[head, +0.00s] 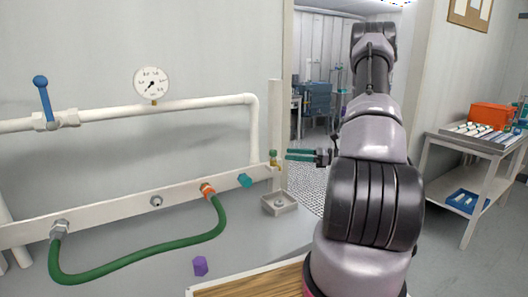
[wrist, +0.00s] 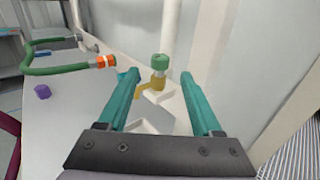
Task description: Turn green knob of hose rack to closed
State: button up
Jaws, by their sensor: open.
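The green knob (head: 273,153) sits on a small brass valve at the right end of the white hose rack rail (head: 130,207). In the wrist view the green knob (wrist: 160,60) tops the brass body (wrist: 158,82), above a pale tray. My gripper (head: 288,155) reaches in from the right, its teal fingers pointing at the knob. In the wrist view my gripper (wrist: 158,76) is open, with the knob showing between and slightly beyond the fingertips. The fingers hold nothing. Whether either finger touches the knob cannot be told.
A green hose (head: 150,246) loops between rail fittings, ending at an orange connector (head: 208,190). A teal cap (head: 245,180) protrudes near the knob. A purple block (head: 200,266) lies on the counter. A white pipe with a gauge (head: 152,83) and blue-handled valve (head: 43,100) runs above.

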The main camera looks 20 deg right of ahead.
aim_at(273, 153)
jog(key=x, duration=1)
jog(key=shift+a, duration=0.2)
jog(key=shift+w, duration=0.1)
jog(key=shift+r, duration=0.1)
grip_shut()
jog(key=shift+w+d+m+t+h, duration=0.1)
jog(key=shift+m+t+h, duration=0.55)
jog(key=shift+t, duration=0.2)
jog(key=shift+w+d+m+t+h, duration=0.1)
jog(key=shift+w+m+t+h, duration=0.05)
jog(key=shift+m+t+h, duration=0.6)
jog(key=shift+t, duration=0.3)
grip_release()
jog(key=shift+d, duration=0.15)
